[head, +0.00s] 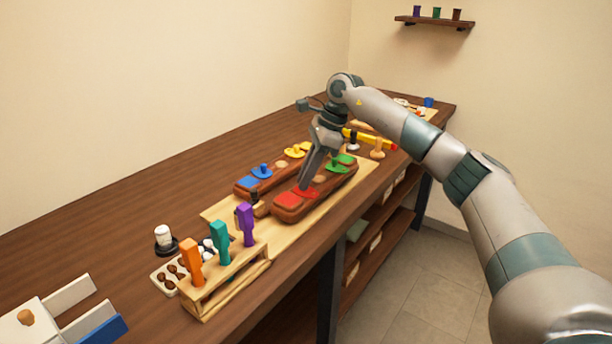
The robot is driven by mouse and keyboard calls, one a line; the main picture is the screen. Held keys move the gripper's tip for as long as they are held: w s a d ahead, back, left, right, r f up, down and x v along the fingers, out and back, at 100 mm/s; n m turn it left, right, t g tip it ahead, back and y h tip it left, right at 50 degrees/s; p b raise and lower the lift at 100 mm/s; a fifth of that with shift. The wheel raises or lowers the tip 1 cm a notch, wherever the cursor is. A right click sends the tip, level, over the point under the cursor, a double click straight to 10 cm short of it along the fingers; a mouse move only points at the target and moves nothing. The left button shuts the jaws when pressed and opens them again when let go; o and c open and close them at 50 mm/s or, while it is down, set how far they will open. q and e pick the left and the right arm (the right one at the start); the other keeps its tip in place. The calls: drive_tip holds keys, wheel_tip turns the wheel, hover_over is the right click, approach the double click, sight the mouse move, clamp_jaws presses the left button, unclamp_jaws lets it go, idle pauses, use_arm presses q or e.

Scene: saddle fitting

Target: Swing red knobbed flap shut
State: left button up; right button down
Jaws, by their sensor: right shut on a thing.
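The red flap (293,198) lies on the near end of the front brown wooden block (318,197). My right gripper (305,187) reaches down to it from above, and its fingertips are at the flap. The gripper is shut on the red flap's knob, which the fingers mostly hide. I cannot tell exactly how far the flap is turned. A green flap (341,162) with a knob is on the same block's far end. My left gripper is not in view.
A second brown block behind carries a blue flap (261,171) and a yellow flap (296,151). A wooden rack (222,288) with orange, teal and purple tools stands at the front left. A white box (32,322) is at the lower left.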

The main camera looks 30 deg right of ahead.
drive_tip(key=c, duration=1.7)
unclamp_jaws()
drive_tip(key=shift+r, duration=0.1)
